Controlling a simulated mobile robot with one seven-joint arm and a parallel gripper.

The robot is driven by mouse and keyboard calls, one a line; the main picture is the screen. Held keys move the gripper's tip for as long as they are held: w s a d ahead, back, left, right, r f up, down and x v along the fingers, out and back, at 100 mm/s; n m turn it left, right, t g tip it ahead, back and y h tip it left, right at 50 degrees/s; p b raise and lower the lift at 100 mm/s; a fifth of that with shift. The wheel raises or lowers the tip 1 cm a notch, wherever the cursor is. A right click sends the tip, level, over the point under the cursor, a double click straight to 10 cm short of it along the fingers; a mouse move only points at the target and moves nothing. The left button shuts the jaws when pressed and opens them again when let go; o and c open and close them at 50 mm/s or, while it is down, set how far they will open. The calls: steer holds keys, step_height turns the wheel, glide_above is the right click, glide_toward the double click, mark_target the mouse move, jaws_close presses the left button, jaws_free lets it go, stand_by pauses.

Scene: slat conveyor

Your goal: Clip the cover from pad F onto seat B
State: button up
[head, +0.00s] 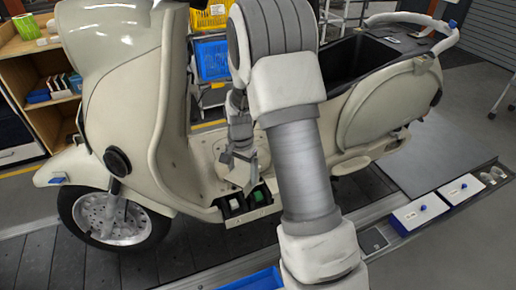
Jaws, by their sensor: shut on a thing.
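My gripper (239,158) is in the middle of the head view, low over the scooter's footboard and partly behind my own arm. It is shut on a pale cover (240,179), which hangs tilted just above the footboard edge. Below it are two dark seats, one at left (234,206) and one at right with a green patch (260,196). A small label plate lies in front of them, too small to read, so I cannot tell which is seat B. I cannot tell whether the cover touches a seat. A dark empty pad (373,240) lies on the front rail; its letter is not readable.
The cream scooter (120,90) stands on the dark slat conveyor (35,262). A blue tray (258,280) is at the bottom. A wooden shelf (45,115) stands at back left.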

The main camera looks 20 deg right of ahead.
steer(key=d+m+p, duration=0.1)
steer(key=p, duration=0.1)
steer(key=d+r+m+p, duration=0.1)
steer(key=m+p, duration=0.1)
steer(key=d+r+m+p, duration=0.1)
steer(key=m+p, duration=0.1)
steer(key=shift+w+d+r, duration=0.15)
steer(key=shift+r, duration=0.1)
steer(key=d+m+p, duration=0.1)
steer(key=m+p, duration=0.1)
steer(key=p, duration=0.1)
steer(key=shift+d, duration=0.4)
steer(key=b, duration=0.2)
glide_above(258, 194)
steer(key=shift+f, duration=2.1)
steer(key=shift+f+b, duration=0.2)
steer(key=shift+b, duration=0.35)
steer(key=shift+f+b, duration=2.85)
steer(key=shift+f, duration=0.8)
steer(key=shift+f+b, duration=0.55)
steer(key=shift+b, duration=0.15)
steer(key=o, duration=1.4)
steer(key=shift+c, duration=0.2)
